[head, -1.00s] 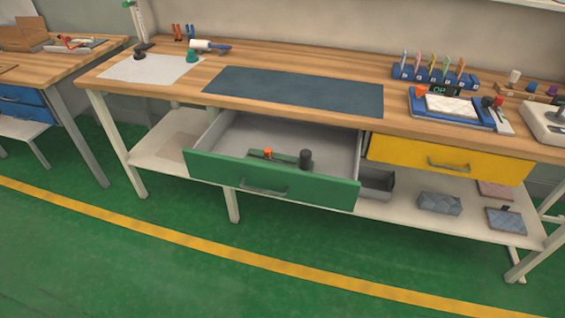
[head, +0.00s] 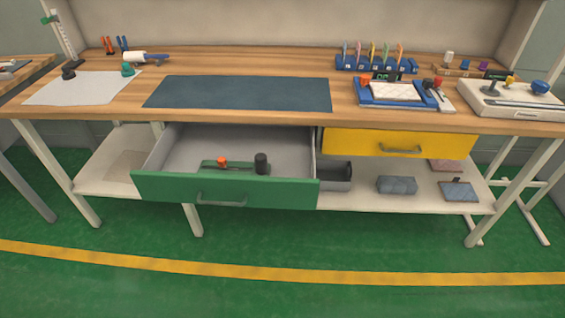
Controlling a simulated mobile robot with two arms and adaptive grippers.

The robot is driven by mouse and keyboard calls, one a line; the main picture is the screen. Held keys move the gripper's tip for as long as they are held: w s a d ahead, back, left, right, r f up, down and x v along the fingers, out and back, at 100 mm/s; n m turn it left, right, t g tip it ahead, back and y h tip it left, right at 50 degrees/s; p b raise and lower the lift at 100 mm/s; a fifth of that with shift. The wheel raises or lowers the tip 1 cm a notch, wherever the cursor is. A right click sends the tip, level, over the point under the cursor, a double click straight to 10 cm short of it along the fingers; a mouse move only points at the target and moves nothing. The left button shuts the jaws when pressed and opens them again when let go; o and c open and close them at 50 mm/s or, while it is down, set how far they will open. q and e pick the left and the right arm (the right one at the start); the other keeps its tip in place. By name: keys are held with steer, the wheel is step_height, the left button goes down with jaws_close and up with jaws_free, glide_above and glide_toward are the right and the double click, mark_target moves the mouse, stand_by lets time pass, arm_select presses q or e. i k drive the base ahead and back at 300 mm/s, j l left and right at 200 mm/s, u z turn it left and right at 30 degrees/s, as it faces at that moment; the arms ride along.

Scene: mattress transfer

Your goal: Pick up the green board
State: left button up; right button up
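The green board (head: 240,166) lies flat inside the open drawer (head: 150,186) of the workbench. An orange part (head: 222,161) and a dark cylinder (head: 261,163) stand on or right by it; the drawer's green front hides part of the drawer floor. Neither of my grippers is in the head view.
The dark blue mat (head: 238,93) on the benchtop is bare. A blue fixture (head: 401,104), a tool rack (head: 376,66) and a grey device (head: 512,101) stand on the right. A yellow drawer (head: 360,141) is shut. The green floor (head: 300,230) in front is clear.

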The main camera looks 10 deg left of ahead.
mark_target(260, 168)
steer(key=i+j+z, duration=0.2)
steer(key=j+z, duration=0.15)
steer(key=j, duration=0.35)
steer(key=i+j+z, duration=0.1)
steer(key=j+z, duration=0.3)
steer(key=j, duration=0.3)
steer(key=j+z, duration=0.35)
steer(key=j, duration=0.4)
